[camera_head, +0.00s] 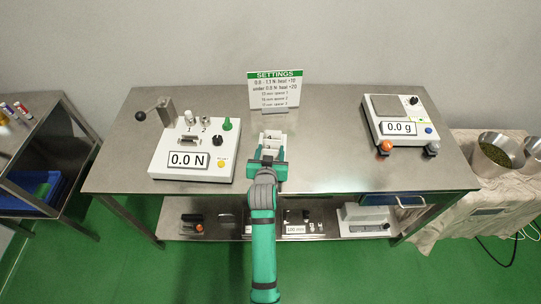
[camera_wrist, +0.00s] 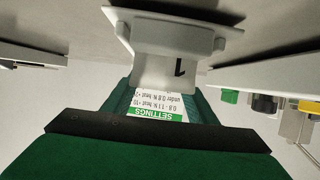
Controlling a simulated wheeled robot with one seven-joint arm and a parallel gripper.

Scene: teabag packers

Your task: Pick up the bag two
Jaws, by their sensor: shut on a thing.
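My gripper (camera_head: 268,153) is over the middle of the steel table, at the near side of a small white holder (camera_head: 272,136). In the wrist view, my gripper (camera_wrist: 165,84) has its green fingers on either side of a pale, flat bag (camera_wrist: 172,72) marked with a black "1". The gripper is shut on this bag. The bag's upper edge is against the white holder (camera_wrist: 170,32) in the wrist view, and I cannot tell whether it is clear of it. No bag marked "2" can be made out.
A force tester (camera_head: 195,150) reading 0.0 N stands left of my gripper. A scale (camera_head: 400,121) reading 0.0 g stands to the right. A SETTINGS sign (camera_head: 275,90) stands behind the holder. The steel table (camera_head: 325,150) is bare between holder and scale.

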